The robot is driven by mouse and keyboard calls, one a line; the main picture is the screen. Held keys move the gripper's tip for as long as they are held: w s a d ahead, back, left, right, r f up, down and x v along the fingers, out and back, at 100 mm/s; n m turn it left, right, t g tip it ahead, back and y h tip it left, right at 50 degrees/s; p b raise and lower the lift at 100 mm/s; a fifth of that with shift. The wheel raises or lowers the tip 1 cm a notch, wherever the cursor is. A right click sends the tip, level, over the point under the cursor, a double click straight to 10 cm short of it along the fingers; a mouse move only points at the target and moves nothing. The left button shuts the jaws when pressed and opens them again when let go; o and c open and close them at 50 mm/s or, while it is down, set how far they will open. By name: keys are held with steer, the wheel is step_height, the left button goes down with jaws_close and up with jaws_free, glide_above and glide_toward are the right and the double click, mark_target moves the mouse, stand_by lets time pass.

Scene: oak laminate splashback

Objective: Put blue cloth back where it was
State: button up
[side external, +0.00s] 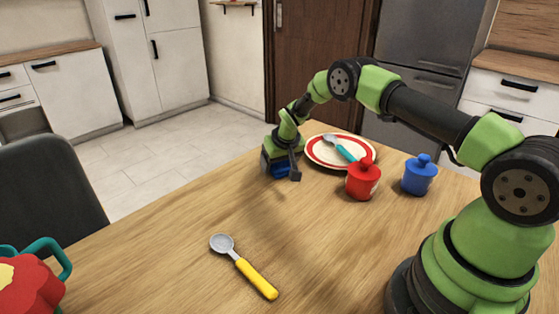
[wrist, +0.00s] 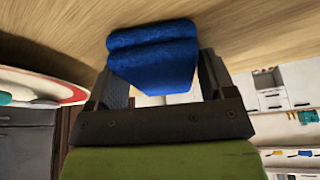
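The blue cloth (wrist: 152,52) is a folded, fuzzy bundle between the two fingers of my gripper (wrist: 160,70) in the wrist view, filling the gap with a finger close on each side. In the side external view, my gripper (side external: 282,172) points down over the far edge area of the table, left of the plate. Part of the blue cloth (side external: 278,169) shows there between the dark fingers, low over the wood. I cannot tell whether it touches the table.
A red-rimmed plate (side external: 315,153) with a teal-handled spoon (side external: 345,152) lies just right of my gripper.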

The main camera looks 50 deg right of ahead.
steer(key=shift+o, duration=1.1)
